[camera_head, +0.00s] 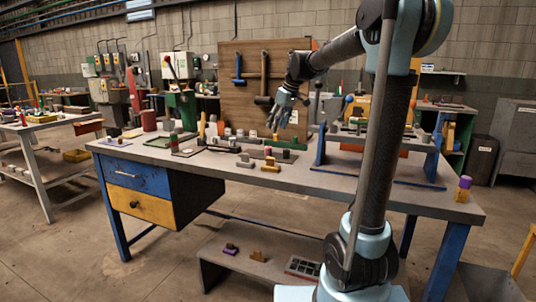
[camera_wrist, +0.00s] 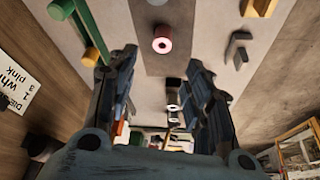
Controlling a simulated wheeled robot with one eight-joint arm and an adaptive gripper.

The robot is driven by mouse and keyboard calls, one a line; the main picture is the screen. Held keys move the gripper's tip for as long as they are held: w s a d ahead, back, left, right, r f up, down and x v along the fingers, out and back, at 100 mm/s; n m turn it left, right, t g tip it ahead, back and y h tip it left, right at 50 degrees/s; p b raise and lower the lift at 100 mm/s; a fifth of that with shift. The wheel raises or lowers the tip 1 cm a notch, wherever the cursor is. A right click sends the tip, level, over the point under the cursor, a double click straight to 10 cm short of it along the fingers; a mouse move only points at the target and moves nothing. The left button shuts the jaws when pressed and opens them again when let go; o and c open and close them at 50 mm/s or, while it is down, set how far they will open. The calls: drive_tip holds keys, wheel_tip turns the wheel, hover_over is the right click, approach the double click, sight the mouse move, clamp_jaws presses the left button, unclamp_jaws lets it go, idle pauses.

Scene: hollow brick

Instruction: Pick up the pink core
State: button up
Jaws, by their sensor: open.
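The pink core (camera_wrist: 162,45) shows in the wrist view as a short pink cylinder with a dark hole in its pale end. It is on a dark grey strip (camera_wrist: 150,12) at upper middle, beyond my fingertips and apart from them. My gripper (camera_wrist: 158,64) is open, with one finger at each side of the picture's middle and nothing held. In the head view my gripper (camera_head: 281,112) hangs above the workbench (camera_head: 330,184), fingers pointing down, over the row of small parts. I cannot tell the pink core surely among those small parts in the head view.
Green and yellow bars (camera_wrist: 88,38) lie left of the core in the wrist view; grey angled blocks (camera_wrist: 238,45) lie right. Other small cylinders (camera_wrist: 173,103) show between my fingers. A blue-legged rack (camera_head: 380,140) stands on the bench at right; a wooden tool board (camera_head: 236,60) is behind.

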approach(268, 147)
drive_tip(key=x, duration=0.4)
drive_tip(key=shift+s+d+f, duration=0.1)
drive_tip(key=shift+s+f, duration=0.05)
drive_tip(key=shift+f, duration=0.2)
drive_tip(key=shift+x, duration=2.6)
drive_tip(key=c, duration=1)
